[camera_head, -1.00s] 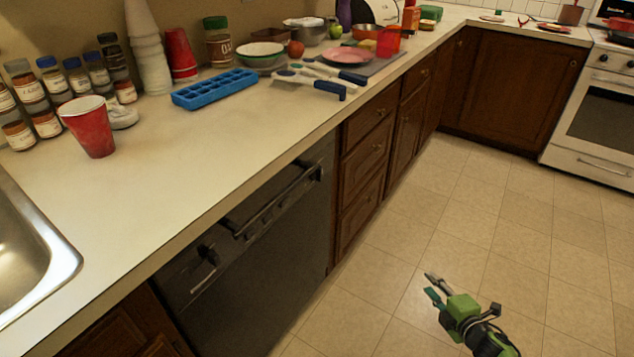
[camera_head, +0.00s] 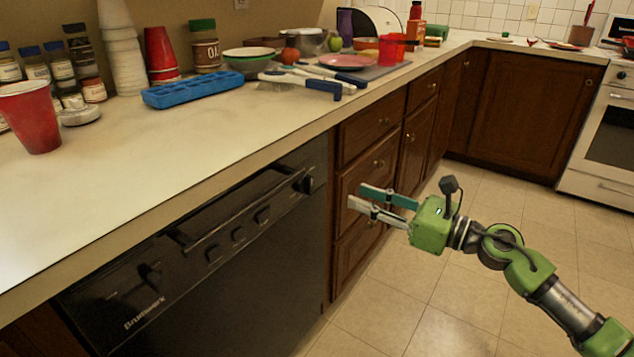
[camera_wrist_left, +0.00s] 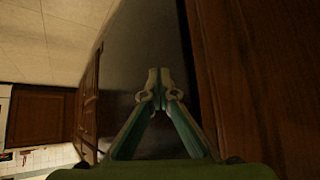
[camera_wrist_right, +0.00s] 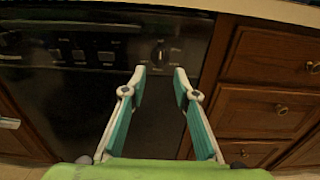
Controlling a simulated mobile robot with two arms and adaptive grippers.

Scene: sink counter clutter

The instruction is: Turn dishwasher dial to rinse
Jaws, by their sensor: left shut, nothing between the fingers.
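The black dishwasher (camera_head: 225,290) is under the counter, its door shut. A dark round dial (camera_head: 305,183) is at the right end of its control panel. In the right wrist view the dial (camera_wrist_right: 158,53) appears just beyond and between my fingertips, with small pale marks around it too blurred to read. My right gripper (camera_head: 357,195) is open and empty, to the right of the dial and apart from it. My left gripper (camera_wrist_left: 158,82) is shut and empty, seen only in its wrist view, near a dark surface and brown wood.
Another knob (camera_head: 150,272) is at the panel's left end, with several buttons (camera_head: 238,233) and a bar handle (camera_head: 215,225) between. Wooden drawers (camera_head: 365,175) adjoin on the right. The counter (camera_head: 190,130) holds a red cup (camera_head: 30,118) and a blue tray (camera_head: 200,88). The tiled floor is clear.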

